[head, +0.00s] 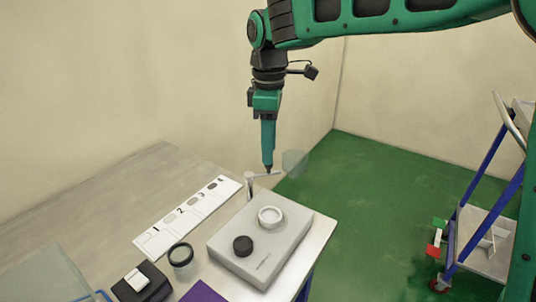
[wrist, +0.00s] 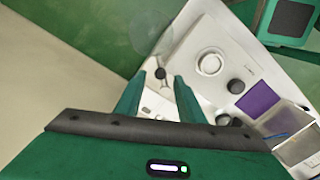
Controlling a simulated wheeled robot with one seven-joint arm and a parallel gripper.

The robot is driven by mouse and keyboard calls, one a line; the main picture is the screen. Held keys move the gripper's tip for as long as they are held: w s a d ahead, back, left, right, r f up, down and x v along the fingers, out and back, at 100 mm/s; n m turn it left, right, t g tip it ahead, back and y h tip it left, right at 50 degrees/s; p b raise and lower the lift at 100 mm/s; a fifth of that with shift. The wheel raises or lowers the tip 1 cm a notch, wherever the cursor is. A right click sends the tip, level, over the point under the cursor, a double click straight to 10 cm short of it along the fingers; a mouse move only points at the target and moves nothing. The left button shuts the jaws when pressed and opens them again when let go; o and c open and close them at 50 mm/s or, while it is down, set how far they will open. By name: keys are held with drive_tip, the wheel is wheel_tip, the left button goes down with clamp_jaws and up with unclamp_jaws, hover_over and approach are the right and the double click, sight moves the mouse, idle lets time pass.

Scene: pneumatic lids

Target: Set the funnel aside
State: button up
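The funnel (head: 294,163) is a pale translucent cup. It is at the end of a thin arm from a short metal post (head: 250,184) at the far edge of the table, and it hangs out over the green floor. In the wrist view the funnel (wrist: 152,35) is a faint round shape beyond my fingertips. My gripper (head: 268,168) points down close to the thin arm. In the wrist view my gripper (wrist: 160,78) has its fingers apart, with a small dark knob (wrist: 160,73) between the tips. I cannot tell whether they touch anything.
A grey box (head: 238,262) with a white ring (head: 270,216) and a black cap (head: 243,246) stands near the post. A numbered strip (head: 157,240), a dark-rimmed jar (head: 181,260), a black device (head: 138,284) and a purple pad (head: 203,293) lie left. A cart (head: 485,230) stands at right.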

wheel_tip(320, 180, up, 8)
drive_tip(key=shift+f, duration=0.15)
idle(0.3)
drive_tip(key=s+d+f+m, duration=0.2)
drive_tip(key=d+m, duration=0.2)
drive_tip(key=d, duration=0.6)
drive_tip(key=s+d+f+m, duration=0.2)
drive_tip(key=d+m, duration=0.2)
drive_tip(key=d, duration=0.6)
drive_tip(key=s+d+f+m, duration=0.2)
drive_tip(key=d+m, duration=0.2)
drive_tip(key=d, duration=0.7)
drive_tip(key=s+d+f+m, duration=0.5)
drive_tip(key=s+d, duration=0.1)
drive_tip(key=s, duration=0.4)
drive_tip(key=s+d+f+m, duration=0.6)
drive_tip(key=s+d, duration=0.1)
drive_tip(key=s, duration=0.4)
drive_tip(key=shift+s+m, duration=0.25)
drive_tip(key=shift+m, duration=0.05)
